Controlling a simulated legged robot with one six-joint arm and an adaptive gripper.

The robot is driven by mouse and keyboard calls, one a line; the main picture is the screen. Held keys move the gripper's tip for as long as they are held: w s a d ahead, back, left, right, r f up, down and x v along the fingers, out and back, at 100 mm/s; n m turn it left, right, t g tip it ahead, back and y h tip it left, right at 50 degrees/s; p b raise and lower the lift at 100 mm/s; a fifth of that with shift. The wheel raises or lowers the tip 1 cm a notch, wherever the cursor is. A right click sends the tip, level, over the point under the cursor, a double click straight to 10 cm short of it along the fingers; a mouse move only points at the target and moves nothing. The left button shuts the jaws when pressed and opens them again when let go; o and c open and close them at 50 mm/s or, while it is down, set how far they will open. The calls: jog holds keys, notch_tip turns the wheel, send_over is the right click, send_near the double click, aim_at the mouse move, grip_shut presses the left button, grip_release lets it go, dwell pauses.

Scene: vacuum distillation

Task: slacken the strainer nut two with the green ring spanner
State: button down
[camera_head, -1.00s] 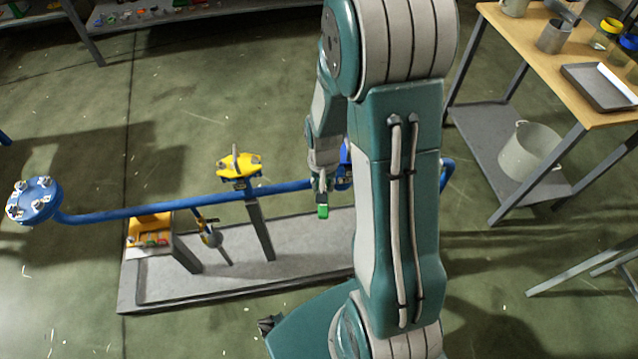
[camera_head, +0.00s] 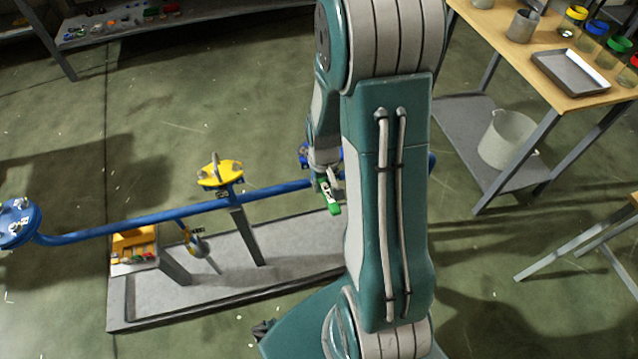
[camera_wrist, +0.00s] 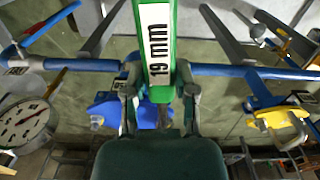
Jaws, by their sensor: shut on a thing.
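The green ring spanner (camera_wrist: 173,22), with a white "19 mm" label, is held in my gripper (camera_wrist: 159,90). Both fingers are shut on it in the wrist view, and its shaft runs up out of the picture, so its far end is not seen. In the head view the spanner (camera_head: 331,207) hangs beside the blue pipe, below my gripper (camera_head: 323,181). A blue fitting (camera_wrist: 104,109), likely the strainer, lies beyond the fingers; it is partly hidden behind them, and in the head view (camera_head: 304,154) behind my arm. I cannot make out strainer nut two.
The blue pipe (camera_head: 277,190) runs left to a bolted flange (camera_head: 16,222). A yellow fitting (camera_head: 220,173) stands on a post over the grey plinth (camera_head: 292,260). An orange tool holder (camera_head: 134,241) is at left. A gauge (camera_wrist: 22,122) shows in the wrist view. A workbench (camera_head: 480,27) stands right.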

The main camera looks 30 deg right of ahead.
jog(key=shift+d, duration=0.1)
jog(key=shift+s+d+n, duration=0.1)
jog(key=shift+d+n, duration=0.9)
jog(key=shift+d, duration=0.2)
notch_tip(320, 180, up, 8)
jog(key=shift+r, duration=0.25)
dwell(0.5)
